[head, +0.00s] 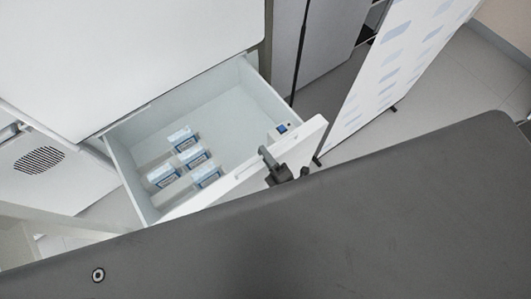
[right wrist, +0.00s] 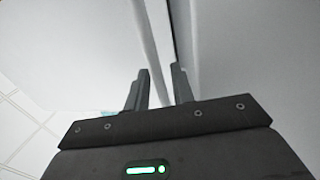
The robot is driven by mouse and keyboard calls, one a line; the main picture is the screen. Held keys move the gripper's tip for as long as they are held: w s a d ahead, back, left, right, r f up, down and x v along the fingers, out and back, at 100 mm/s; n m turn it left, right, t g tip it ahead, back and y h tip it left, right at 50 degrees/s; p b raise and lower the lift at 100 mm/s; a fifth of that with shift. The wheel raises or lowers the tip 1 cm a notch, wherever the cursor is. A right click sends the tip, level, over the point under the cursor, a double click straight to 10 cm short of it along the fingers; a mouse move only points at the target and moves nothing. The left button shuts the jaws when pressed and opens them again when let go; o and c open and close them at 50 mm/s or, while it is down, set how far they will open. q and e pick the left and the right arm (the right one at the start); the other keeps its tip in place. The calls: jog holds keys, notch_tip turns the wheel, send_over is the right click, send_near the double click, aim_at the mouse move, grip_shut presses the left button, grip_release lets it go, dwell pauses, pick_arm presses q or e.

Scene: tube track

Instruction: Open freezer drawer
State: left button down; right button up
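The freezer drawer (head: 255,88) is pulled well out of the white cabinet, and its inside shows in the head view. Several small white-and-blue boxes (head: 197,157) lie in it. My right gripper (head: 268,158) is at the top edge of the drawer's front panel (head: 312,132), with a finger reaching over to the inner side. In the right wrist view the fingers (right wrist: 160,82) stand apart on either side of a pale edge; whether both touch it is unclear. My left gripper is not in view.
The white freezer cabinet (head: 130,50) stands above and behind the drawer. A vent grille (head: 38,160) shows at the left. A white patterned panel (head: 400,60) stands to the right on grey floor tiles (head: 470,75). My own dark body fills the lower part.

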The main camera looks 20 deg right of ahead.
jog(key=b+v, duration=0.2)
jog(key=v, duration=0.8)
jog(key=shift+s+d, duration=0.15)
jog(key=shift+s, duration=0.2)
jog(key=s+d+f+m+g+h, duration=0.1)
jog(key=s+f+m+g, duration=0.15)
jog(key=f, duration=0.35)
jog(key=s+d+f+m+g, duration=0.1)
jog(key=f+m+g, duration=0.15)
jog(key=f, duration=0.35)
jog(key=s+d+f+m+g+h, duration=0.1)
jog(key=d+f+m+g, duration=0.15)
jog(key=f, duration=0.35)
jog(key=s+d+f+m+g+h, duration=0.2)
jog(key=s+d+f+m+g, duration=0.2)
jog(key=s+f, duration=0.4)
jog(key=s+d+f+m+g+h, duration=0.2)
jog(key=s+d+f+m+g, duration=0.2)
jog(key=s+f+m+g, duration=0.3)
jog(key=shift+s+d+f, duration=0.4)
jog(key=shift+s+f, duration=0.2)
jog(key=shift+f, duration=1.55)
